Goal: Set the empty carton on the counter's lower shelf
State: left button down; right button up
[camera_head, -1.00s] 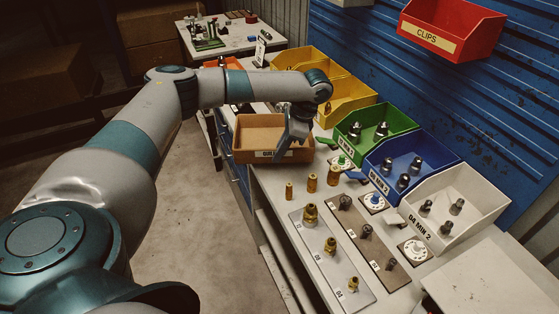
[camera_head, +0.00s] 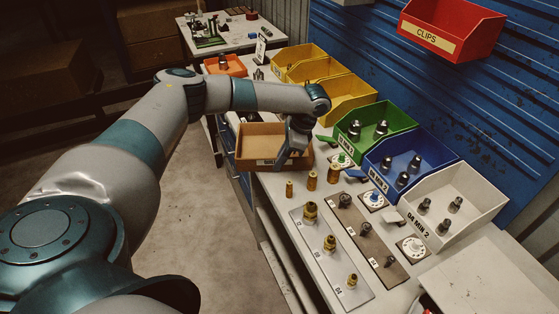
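The carton (camera_head: 258,131) is a shallow brown open box with a white label on its front; what shows of its inside looks empty. It is at the far part of the counter (camera_head: 272,186), at its left edge, and I cannot tell whether it rests on anything. My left gripper (camera_head: 284,163) reaches down over the carton's front right wall and appears shut on it; the fingertips are small and partly hidden. The lower shelf (camera_head: 277,258) shows only as a narrow pale strip under the counter's left side. My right gripper is out of view.
Yellow, green (camera_head: 398,119), blue and white bins line the counter's back. Brass fittings (camera_head: 310,212), labelled plates and dials stand on the near counter. An orange bin (camera_head: 228,68) stands beyond the carton. The floor (camera_head: 190,215) left of the counter is clear.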

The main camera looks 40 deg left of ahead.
pick_arm(q)
jog(key=c, duration=2)
grip_release()
jog(key=shift+f, duration=0.1)
jog(key=shift+w+d+r, duration=0.15)
jog(key=shift+r, duration=0.35)
jog(key=b+v, duration=0.3)
jog(key=v, duration=0.7)
jog(key=shift+r+b, duration=0.15)
jog(key=shift+b, duration=0.2)
jog(key=shift+w+d+r, duration=0.1)
jog(key=shift+r, duration=0.35)
jog(key=shift+o, duration=0.4)
